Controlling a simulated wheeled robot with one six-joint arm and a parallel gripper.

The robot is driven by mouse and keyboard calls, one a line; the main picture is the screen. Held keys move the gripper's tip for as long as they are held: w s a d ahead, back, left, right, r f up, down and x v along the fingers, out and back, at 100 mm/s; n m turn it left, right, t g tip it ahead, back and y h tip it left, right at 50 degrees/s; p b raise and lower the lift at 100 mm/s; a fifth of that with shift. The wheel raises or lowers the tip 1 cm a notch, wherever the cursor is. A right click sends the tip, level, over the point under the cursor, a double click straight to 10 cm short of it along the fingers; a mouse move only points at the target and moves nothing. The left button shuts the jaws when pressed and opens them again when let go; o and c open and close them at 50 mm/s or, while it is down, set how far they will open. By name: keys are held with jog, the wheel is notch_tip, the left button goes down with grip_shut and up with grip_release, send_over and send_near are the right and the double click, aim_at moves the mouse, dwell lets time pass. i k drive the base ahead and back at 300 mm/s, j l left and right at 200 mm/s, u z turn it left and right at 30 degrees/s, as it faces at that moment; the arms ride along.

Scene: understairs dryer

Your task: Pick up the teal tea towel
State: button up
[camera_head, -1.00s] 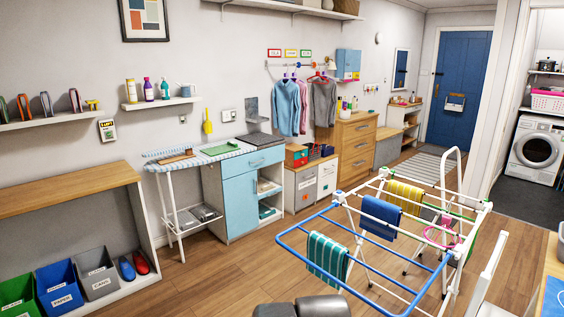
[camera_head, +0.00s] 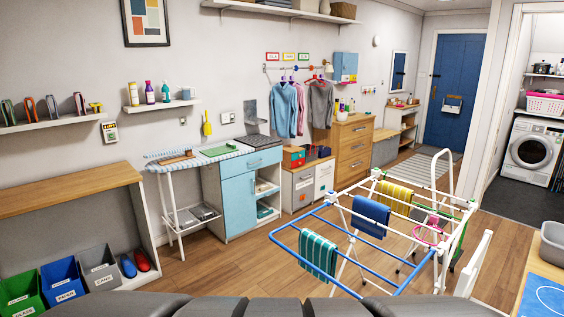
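The teal tea towel (camera_head: 318,253) has white stripes and hangs folded over a blue rail at the near left end of the drying rack (camera_head: 283,224). A blue towel (camera_head: 371,215) hangs on the rack behind it to the right, and a yellow striped towel (camera_head: 396,197) hangs further back. Dark grey parts of my own arm span the bottom edge, below and apart from the teal towel. My gripper's fingers do not show.
A wooden table with a blue mat (camera_head: 546,297) stands at the right edge. A white panel (camera_head: 473,265) rises beside the rack. Colour-labelled bins (camera_head: 62,282) stand at the lower left. Wood floor (camera_head: 205,262) is clear left of the rack.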

aim_at(317, 250)
jog(key=k, duration=0.15)
jog(key=l, duration=0.15)
jog(key=i+l, duration=0.1)
jog(key=i, duration=0.55)
jog(key=i+u, duration=0.15)
jog(key=i, duration=0.5)
